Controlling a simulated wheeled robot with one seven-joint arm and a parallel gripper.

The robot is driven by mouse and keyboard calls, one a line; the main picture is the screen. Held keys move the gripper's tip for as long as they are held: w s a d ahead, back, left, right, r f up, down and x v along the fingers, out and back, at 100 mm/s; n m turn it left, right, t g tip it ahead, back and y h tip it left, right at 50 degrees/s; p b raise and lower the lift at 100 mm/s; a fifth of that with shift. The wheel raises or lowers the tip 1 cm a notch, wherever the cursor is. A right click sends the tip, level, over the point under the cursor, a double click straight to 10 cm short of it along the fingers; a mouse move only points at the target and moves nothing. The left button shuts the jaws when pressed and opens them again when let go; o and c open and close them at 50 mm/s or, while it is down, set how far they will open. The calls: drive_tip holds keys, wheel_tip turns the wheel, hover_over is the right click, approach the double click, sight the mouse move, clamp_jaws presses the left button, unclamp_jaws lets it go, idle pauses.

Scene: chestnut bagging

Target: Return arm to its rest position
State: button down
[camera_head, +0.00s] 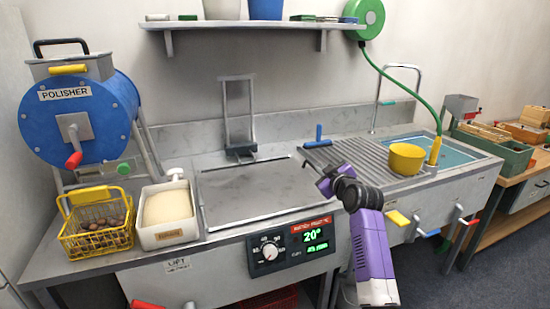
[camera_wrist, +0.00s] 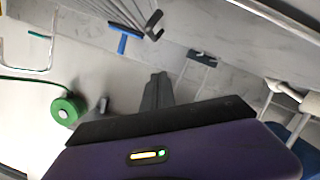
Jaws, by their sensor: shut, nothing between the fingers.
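My arm (camera_head: 372,245), purple with black joints, rises in front of the counter in the head view. Its far end reaches over the front edge of the ribbed drainboard. The fingers of my gripper cannot be made out clearly there. In the wrist view my gripper (camera_wrist: 158,78) shows as dark grey fingers, closed together with nothing between them. The fingers touch nothing that I can see. The purple wrist housing (camera_wrist: 190,155) fills the bottom of that view.
A yellow wire basket (camera_head: 95,240) of chestnuts and a white bin (camera_head: 165,237) stand left. A blue polisher (camera_head: 75,125) is behind them. The metal plate (camera_head: 255,190) is bare. A yellow bowl (camera_head: 406,158) and blue-handled tool (camera_head: 318,137) sit on the drainboard (camera_head: 355,160). A shelf (camera_head: 250,25) hangs above.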

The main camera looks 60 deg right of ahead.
wheel_tip(320, 180, up, 5)
drive_tip(key=s+a+m+t+h, duration=0.1)
drive_tip(key=s+a+m+h, duration=0.1)
drive_tip(key=m+h, duration=0.1)
drive_tip(key=s+a+f+t+y, duration=0.1)
drive_tip(key=s+a+f, duration=0.2)
drive_tip(key=a, duration=0.8)
drive_tip(key=s+a+f+t+y+p, duration=0.1)
drive_tip(key=s+a+f+t+y, duration=0.15)
drive_tip(key=a, duration=0.95)
drive_tip(key=s+a+f+t+y, duration=0.1)
drive_tip(key=s+a+f, duration=0.3)
drive_tip(key=a, duration=0.7)
drive_tip(key=s+a+f+n+g+y+p, duration=0.1)
drive_tip(key=s+a+n+y, duration=0.3)
drive_tip(key=s+a+y, duration=0.5)
drive_tip(key=s+a+f+g, duration=0.1)
drive_tip(key=s+a, duration=0.8)
drive_tip(key=shift+s+a+f+n+g, duration=0.25)
drive_tip(key=shift+a+f+n+g, duration=0.05)
drive_tip(key=shift+a+g, duration=0.1)
